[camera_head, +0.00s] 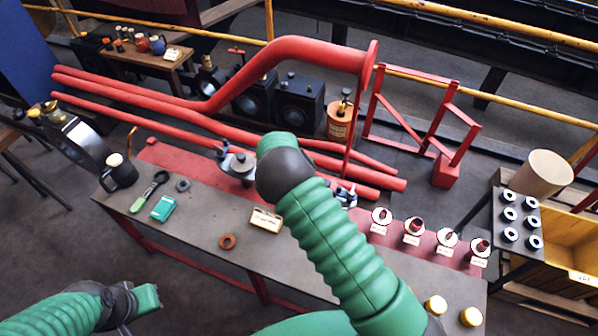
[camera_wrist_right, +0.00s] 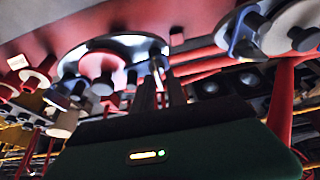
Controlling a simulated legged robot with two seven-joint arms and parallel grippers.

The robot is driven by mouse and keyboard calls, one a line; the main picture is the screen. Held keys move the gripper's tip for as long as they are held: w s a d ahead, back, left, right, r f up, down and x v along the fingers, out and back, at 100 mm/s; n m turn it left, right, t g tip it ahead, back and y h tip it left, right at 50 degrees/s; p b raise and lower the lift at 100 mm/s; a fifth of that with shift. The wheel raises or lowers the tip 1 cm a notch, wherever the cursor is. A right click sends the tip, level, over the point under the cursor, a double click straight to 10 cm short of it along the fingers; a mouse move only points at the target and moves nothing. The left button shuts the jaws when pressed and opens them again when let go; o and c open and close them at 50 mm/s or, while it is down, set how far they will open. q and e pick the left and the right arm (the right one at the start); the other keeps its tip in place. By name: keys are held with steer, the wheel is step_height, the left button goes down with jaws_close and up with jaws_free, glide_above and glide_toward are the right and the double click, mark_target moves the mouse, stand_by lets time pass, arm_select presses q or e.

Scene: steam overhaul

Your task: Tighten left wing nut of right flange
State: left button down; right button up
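The wing nut is not clearly distinguishable. My left gripper (camera_head: 146,299) is low at the left, away from the bench; its fingers are not clear.
Several labelled fittings (camera_head: 413,230) stand at the right.

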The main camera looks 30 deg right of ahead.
steer(key=shift+o, duration=0.9)
steer(key=p+v, duration=0.1)
steer(key=v, duration=1.5)
steer(key=shift+r+p, duration=0.3)
steer(key=shift+a, duration=0.1)
